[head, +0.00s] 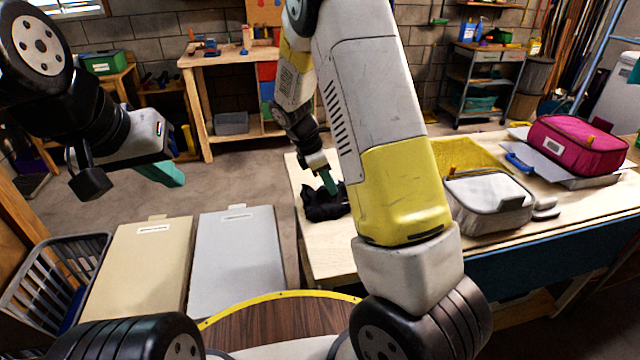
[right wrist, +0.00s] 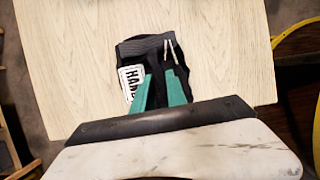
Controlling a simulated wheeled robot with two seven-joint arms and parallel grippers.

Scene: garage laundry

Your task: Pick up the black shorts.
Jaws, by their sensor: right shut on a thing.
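The black shorts (head: 324,203) lie bunched on the left end of the wooden table (head: 312,252). In the right wrist view the shorts (right wrist: 153,50) show a grey waistband, pale drawstrings and a white printed label. My right gripper (head: 329,186) points down onto the shorts, and its green fingers (right wrist: 160,88) are shut on the cloth. The shorts appear to rest on the tabletop. Part of them is hidden behind the fingers and my right arm. My left gripper (head: 165,174) is held in the air at the left, away from the table, with its green fingers partly seen.
A grey lunch bag (head: 488,203), a yellow bin (head: 460,156) and a pink bag (head: 577,146) stand on the table's right part. Two lidded hampers, beige (head: 140,270) and grey (head: 237,262), stand left of the table beside a grey basket (head: 55,278). Floor behind them is clear.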

